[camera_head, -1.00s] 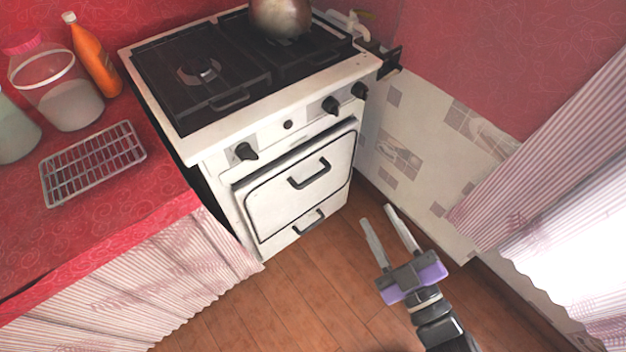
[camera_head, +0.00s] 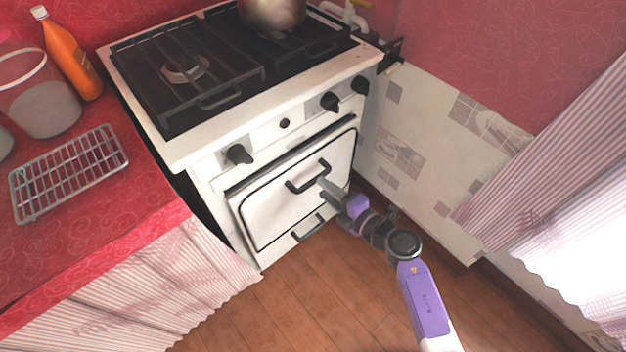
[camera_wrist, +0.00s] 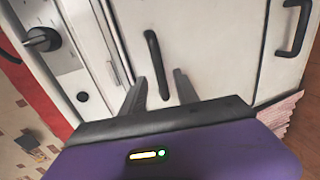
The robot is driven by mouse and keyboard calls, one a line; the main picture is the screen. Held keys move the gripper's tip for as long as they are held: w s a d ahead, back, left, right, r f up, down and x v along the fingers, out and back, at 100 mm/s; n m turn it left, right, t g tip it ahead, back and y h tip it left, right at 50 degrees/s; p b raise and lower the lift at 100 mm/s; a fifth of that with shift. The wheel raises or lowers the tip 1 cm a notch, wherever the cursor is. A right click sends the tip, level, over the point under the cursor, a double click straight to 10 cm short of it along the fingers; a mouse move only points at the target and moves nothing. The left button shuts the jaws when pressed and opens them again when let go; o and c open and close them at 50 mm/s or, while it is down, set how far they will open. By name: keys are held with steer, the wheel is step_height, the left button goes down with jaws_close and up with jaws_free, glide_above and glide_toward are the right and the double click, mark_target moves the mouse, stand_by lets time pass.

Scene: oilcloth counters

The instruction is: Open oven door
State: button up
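The white oven (camera_head: 250,145) stands against the red wall, and its door (camera_head: 275,211) is closed. The dark oven door handle (camera_head: 308,177) runs across the upper part of the door. My gripper (camera_head: 326,187) is in front of the door, just below and right of the handle. In the wrist view, the handle (camera_wrist: 157,65) lies ahead, between the lines of the two fingers of my gripper (camera_wrist: 160,82). The fingers are apart, and nothing is held. I cannot tell whether they reach around the handle.
A lower drawer handle (camera_head: 307,229) sits under the door. Knobs (camera_head: 239,154) line the front panel. A pot (camera_head: 272,12) stands on the stove. A red counter (camera_head: 130,215) with a wire rack (camera_head: 70,172) is at left. The wooden floor (camera_head: 290,305) in front is clear.

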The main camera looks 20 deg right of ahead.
mark_target(313, 179)
steer(key=b+x, duration=0.1)
steer(key=x, duration=0.4)
steer(key=shift+w+a, duration=0.15)
steer(key=shift+w, duration=0.25)
steer(key=shift+c, duration=0.3)
jaws_close()
stand_by(0.8)
